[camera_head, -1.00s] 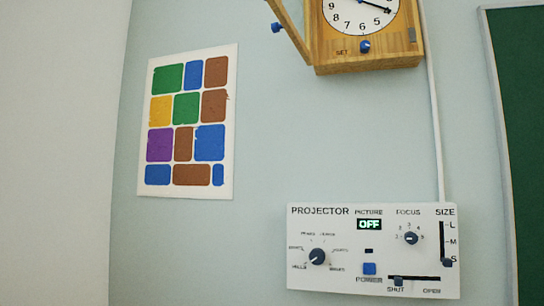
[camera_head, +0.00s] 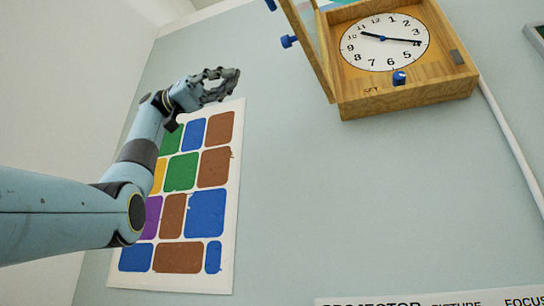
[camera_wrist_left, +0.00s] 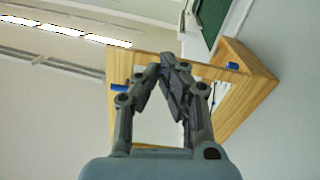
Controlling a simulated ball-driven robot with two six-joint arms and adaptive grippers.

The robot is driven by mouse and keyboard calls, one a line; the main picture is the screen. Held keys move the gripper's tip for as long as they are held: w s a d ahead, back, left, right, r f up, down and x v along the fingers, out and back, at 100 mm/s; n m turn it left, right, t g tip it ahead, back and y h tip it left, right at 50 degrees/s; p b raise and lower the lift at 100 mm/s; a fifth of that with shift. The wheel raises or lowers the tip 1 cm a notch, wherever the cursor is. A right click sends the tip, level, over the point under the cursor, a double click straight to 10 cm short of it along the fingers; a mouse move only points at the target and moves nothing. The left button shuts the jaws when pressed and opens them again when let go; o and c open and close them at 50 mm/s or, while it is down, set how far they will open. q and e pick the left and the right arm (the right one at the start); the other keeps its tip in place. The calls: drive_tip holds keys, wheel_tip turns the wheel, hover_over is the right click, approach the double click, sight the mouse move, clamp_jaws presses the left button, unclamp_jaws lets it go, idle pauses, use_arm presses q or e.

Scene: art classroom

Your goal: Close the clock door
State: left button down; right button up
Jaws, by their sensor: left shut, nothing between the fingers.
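The wooden wall clock (camera_head: 410,100) hangs at the upper right in the head view, with its white dial (camera_head: 384,42) showing. Its door (camera_head: 308,48) is hinged on the left side and stands open, swung out from the wall, with a blue knob (camera_head: 289,41) on it. My left gripper (camera_head: 236,74) is shut and empty, left of the open door and apart from it in the head view. In the left wrist view the gripper (camera_wrist_left: 168,62) shows in front of the door frame (camera_wrist_left: 226,73) and the clock box (camera_wrist_left: 252,88). My right gripper is not in view.
A poster with coloured blocks (camera_head: 228,205) is on the wall behind my left arm. The projector panel (camera_head: 440,300) shows only its top edge at the bottom right. A white conduit (camera_head: 512,140) runs down from the clock. The wall below the clock is clear.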

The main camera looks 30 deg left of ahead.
use_arm(q)
drive_tip(key=s+r+m, duration=0.2)
drive_tip(key=s+r, duration=0.3)
drive_tip(key=s, duration=0.3)
drive_tip(key=w+d+p, duration=0.1)
drive_tip(key=w+d, duration=0.1)
drive_tip(key=d, duration=1.1)
drive_tip(key=shift+d+p, duration=0.15)
drive_tip(key=shift+p, duration=0.25)
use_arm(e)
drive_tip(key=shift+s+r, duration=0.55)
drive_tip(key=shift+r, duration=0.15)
use_arm(q)
drive_tip(key=shift+t, duration=0.3)
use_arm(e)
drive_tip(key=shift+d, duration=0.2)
